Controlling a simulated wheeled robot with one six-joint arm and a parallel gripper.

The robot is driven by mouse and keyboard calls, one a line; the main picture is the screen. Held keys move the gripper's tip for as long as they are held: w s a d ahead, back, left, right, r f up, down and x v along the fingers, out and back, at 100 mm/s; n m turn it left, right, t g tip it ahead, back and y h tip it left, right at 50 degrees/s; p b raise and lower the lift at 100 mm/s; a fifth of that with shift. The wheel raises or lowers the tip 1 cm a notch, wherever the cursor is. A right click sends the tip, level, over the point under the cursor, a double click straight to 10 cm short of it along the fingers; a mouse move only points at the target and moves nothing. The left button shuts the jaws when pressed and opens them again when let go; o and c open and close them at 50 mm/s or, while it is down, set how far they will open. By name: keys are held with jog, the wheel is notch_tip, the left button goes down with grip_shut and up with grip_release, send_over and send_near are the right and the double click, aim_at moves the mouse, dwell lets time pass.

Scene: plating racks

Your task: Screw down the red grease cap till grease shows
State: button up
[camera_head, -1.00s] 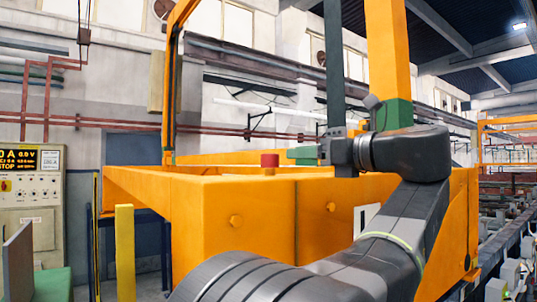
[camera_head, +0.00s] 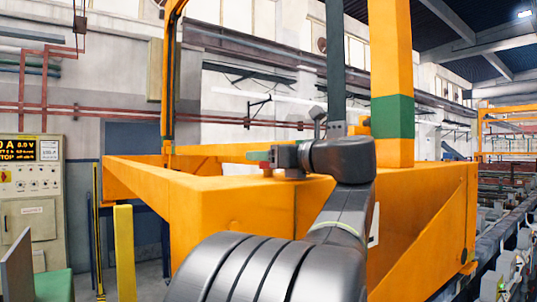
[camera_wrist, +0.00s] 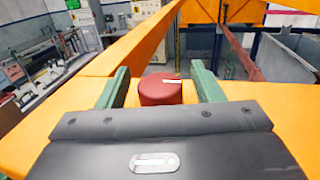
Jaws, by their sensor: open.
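The red grease cap (camera_wrist: 160,92) is a short round cylinder with a white mark on its top. It stands on the orange beam (camera_wrist: 60,118) of the frame. My gripper (camera_wrist: 160,68) is open. Its two green fingers lie to the left and right of the cap in the wrist view, with a gap on each side. In the head view my gripper (camera_head: 258,156) is low over the orange beam's top, pointing left. The cap is largely hidden there by the gripper. I see no grease.
An orange post with a green band (camera_head: 392,115) rises behind my arm. A dark vertical post (camera_head: 336,70) stands beside it. A control cabinet (camera_head: 32,190) and a yellow post (camera_head: 123,250) are at left. Free air lies above the beam on the left.

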jog(key=c, duration=1)
jog(key=shift+t+b, duration=0.3)
jog(key=shift+s+f+m+t+h+b, duration=0.1)
jog(key=shift+m+t+h+b, duration=0.35)
jog(key=shift+m+h, duration=0.3)
jog(key=shift+a+m+t+h, duration=0.1)
jog(key=shift+m+t+h, duration=0.65)
jog(key=shift+h, duration=0.3)
jog(key=m+t+h, duration=0.1)
jog(key=h, duration=0.1)
jog(key=m+t+h, duration=0.1)
jog(key=m+h, duration=0.1)
jog(key=shift+r+p, duration=0.2)
jog(key=shift+p, duration=0.2)
jog(key=shift+m+t+h, duration=0.3)
jog(key=shift+m+h, duration=0.6)
jog(key=shift+h, duration=0.6)
jog(key=shift+f+m+h+p, duration=0.1)
jog(key=shift+m+h+p, duration=0.25)
jog(key=shift+m+h, duration=0.55)
